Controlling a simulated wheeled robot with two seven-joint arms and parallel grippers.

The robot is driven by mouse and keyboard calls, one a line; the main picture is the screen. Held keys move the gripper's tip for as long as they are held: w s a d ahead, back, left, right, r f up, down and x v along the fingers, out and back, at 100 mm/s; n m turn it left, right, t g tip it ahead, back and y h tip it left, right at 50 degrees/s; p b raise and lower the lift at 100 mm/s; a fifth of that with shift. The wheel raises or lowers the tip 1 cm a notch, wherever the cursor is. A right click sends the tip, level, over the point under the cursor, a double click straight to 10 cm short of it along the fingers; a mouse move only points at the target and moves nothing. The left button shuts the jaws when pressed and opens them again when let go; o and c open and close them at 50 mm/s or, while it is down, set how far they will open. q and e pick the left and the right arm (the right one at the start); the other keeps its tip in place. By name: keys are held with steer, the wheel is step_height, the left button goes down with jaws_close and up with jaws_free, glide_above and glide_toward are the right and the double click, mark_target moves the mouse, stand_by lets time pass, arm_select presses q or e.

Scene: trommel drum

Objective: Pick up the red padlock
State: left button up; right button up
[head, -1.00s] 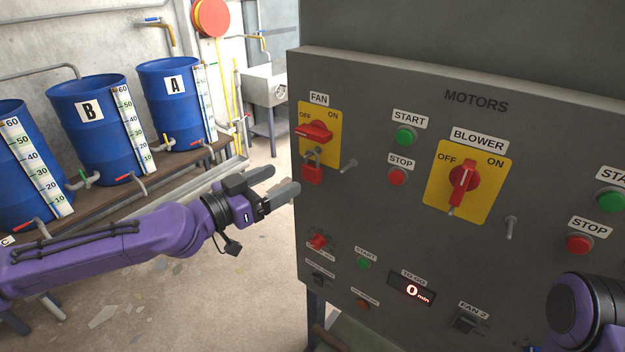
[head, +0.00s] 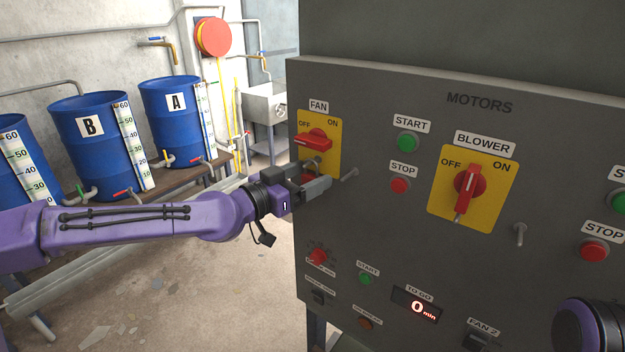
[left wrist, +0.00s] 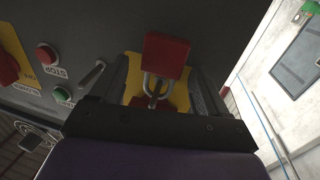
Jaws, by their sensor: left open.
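The red padlock (left wrist: 166,55) hangs by its metal shackle at the FAN switch. In the head view it is mostly hidden behind my left gripper (head: 318,180). The FAN switch has a red handle (head: 314,140) on a yellow plate (head: 333,150), and the handle points to OFF. In the left wrist view the scene appears upside down. There, my left gripper (left wrist: 163,80) is open, with one dark finger on each side of the padlock and shackle. I cannot tell whether either finger touches it. My right gripper is out of view.
A metal peg (head: 349,174) sticks out of the grey panel (head: 390,125) just right of my left gripper. The BLOWER switch (head: 468,188) and several buttons are further right. Blue barrels (head: 175,125) stand on a bench at the left. Part of my right arm shows at bottom right.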

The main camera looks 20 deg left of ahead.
arm_select(q)
steer(key=shift+s+a, duration=0.1)
steer(key=shift+s, duration=0.05)
steer(key=c, duration=1.2)
steer(key=shift+r, duration=0.15)
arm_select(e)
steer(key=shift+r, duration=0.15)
